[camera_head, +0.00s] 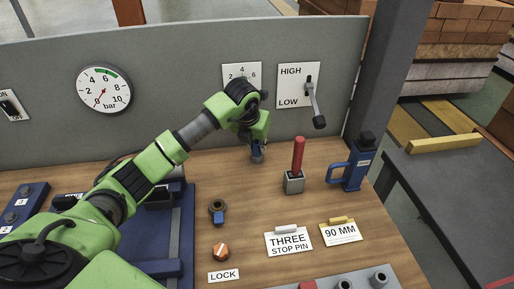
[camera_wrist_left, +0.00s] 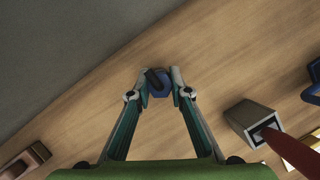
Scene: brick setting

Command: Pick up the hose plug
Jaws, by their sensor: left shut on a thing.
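My left gripper (camera_head: 257,147) reaches over the back of the wooden bench, near the grey panel. In the left wrist view its two fingers (camera_wrist_left: 160,80) are closed on a small blue piece with a dark grey stub, which I take as the hose plug (camera_wrist_left: 157,84). In the head view the plug (camera_head: 258,157) shows only as a small bluish bit under the fingertips. I cannot tell whether it touches the bench. My right gripper is not in view.
A red lever (camera_head: 298,155) in a metal block stands close to the right of the gripper. A blue handled block (camera_head: 355,165) is further right. A dark ring with a blue tab (camera_head: 218,211) and an orange knob (camera_head: 221,251) sit nearer. A HIGH/LOW lever (camera_head: 316,102) juts from the panel.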

